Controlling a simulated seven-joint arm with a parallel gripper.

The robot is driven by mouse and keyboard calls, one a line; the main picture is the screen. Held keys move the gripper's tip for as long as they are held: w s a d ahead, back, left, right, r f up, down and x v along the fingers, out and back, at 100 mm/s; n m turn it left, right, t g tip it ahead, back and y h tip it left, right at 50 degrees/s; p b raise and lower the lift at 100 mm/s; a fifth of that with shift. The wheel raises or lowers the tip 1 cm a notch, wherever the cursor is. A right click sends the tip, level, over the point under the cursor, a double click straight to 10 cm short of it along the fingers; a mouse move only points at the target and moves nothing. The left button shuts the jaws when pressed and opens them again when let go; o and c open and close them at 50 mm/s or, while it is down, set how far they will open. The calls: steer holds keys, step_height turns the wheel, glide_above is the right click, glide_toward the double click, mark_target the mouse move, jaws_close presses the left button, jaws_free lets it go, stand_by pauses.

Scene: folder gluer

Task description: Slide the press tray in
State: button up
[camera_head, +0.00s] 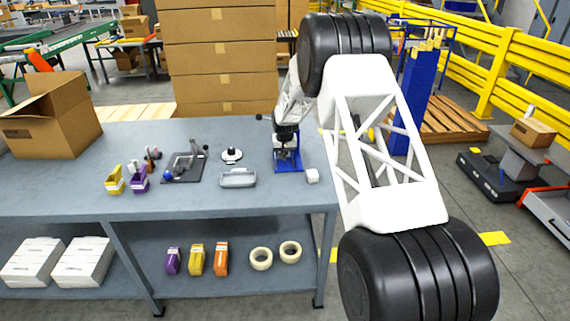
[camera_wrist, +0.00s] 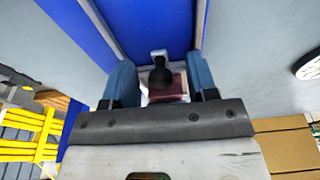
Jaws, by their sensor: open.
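The blue press (camera_head: 289,160) stands near the right end of the table, its base showing below my arm. My gripper (camera_head: 287,131) is over it and hides much of it. In the wrist view a blue tray-like surface (camera_wrist: 155,25) with grey edges fills the middle. A black knob (camera_wrist: 161,75) on a pale bracket sits at its near end. My gripper (camera_wrist: 161,82) is open, with one blue finger on each side of the knob. I see gaps between knob and fingers. A dark red part (camera_wrist: 170,88) shows under the knob, partly hidden.
A dark lever fixture (camera_head: 185,167), a round black-and-white piece (camera_head: 232,155), yellow (camera_head: 115,180) and purple (camera_head: 140,179) holders stand left. A cardboard box (camera_head: 52,127) is far left.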

steer(key=shift+o, duration=0.6)
steer(key=shift+w+r, duration=0.1)
steer(key=shift+r, duration=3.2)
steer(key=shift+s+d+r, duration=0.1)
steer(key=shift+s+r, duration=0.15)
steer(key=shift+r, duration=0.25)
steer(key=s+d+r, duration=0.4)
steer(key=s+r, duration=0.8)
steer(key=s, duration=0.5)
steer(key=s+d+r, duration=0.3)
steer(key=s+r, duration=0.9)
steer(key=s, duration=0.4)
steer(key=s+d+f, duration=0.1)
steer(key=s, duration=1.7)
steer(key=s+d+f, duration=0.1)
steer(key=s+d, duration=0.1)
steer(key=s, duration=1.7)
